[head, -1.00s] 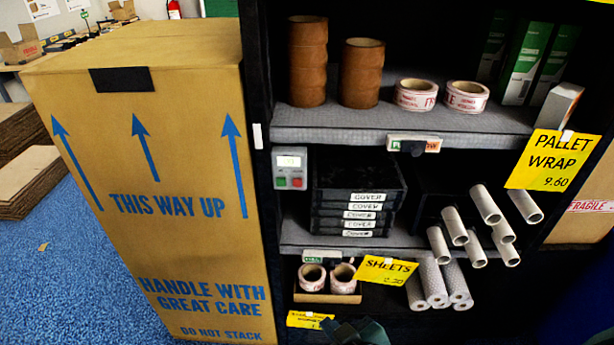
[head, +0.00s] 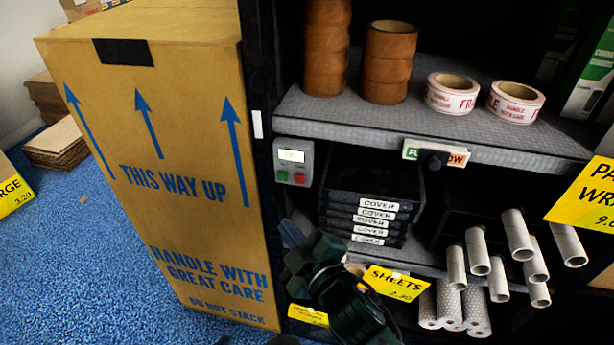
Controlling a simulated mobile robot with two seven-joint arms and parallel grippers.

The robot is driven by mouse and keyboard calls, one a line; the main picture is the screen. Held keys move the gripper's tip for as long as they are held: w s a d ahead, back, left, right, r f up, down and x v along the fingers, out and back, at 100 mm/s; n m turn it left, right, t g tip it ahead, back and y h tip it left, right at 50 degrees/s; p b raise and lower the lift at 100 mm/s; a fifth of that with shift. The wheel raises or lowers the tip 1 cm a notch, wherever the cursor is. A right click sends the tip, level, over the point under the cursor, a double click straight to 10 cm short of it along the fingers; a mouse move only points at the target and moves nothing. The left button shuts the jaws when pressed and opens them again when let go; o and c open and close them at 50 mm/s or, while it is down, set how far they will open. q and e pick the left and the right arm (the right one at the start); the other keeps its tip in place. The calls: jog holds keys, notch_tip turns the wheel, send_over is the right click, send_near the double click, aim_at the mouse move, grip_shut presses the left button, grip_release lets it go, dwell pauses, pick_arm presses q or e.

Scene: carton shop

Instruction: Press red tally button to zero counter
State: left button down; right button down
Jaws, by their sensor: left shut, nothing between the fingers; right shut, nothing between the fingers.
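The grey tally box (head: 293,162) hangs on the shelf's left post, with a lit display on top whose digits are too small to read. The red button (head: 299,178) is at its lower right, beside a green button (head: 282,176). My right gripper (head: 293,236) is shut and empty, pointing up a short way below the box and apart from it. It covers part of the lower shelf edge. A dark bit at the bottom edge seems to be my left gripper (head: 225,340), shut and mostly out of frame.
A tall carton (head: 185,200) stands close on the left. Black stacked trays (head: 365,200) sit right of the box. A dark knob on a label strip (head: 435,153) juts from the upper shelf edge. Tape rolls (head: 452,92) and white tubes (head: 478,252) are further right.

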aim_at(300, 179)
jog(key=shift+a+r+n, duration=0.25)
jog(key=shift+a+n, duration=0.05)
jog(key=shift+a, duration=0.1)
jog(key=w+d, duration=0.2)
jog(key=w, duration=0.6)
jog(key=shift+w+d, duration=0.25)
jog(key=shift+d, duration=0.15)
dwell(0.3)
jog(key=shift+w, duration=0.1)
dwell(1.4)
jog(key=shift+w+d, duration=0.1)
jog(key=shift+w, duration=0.2)
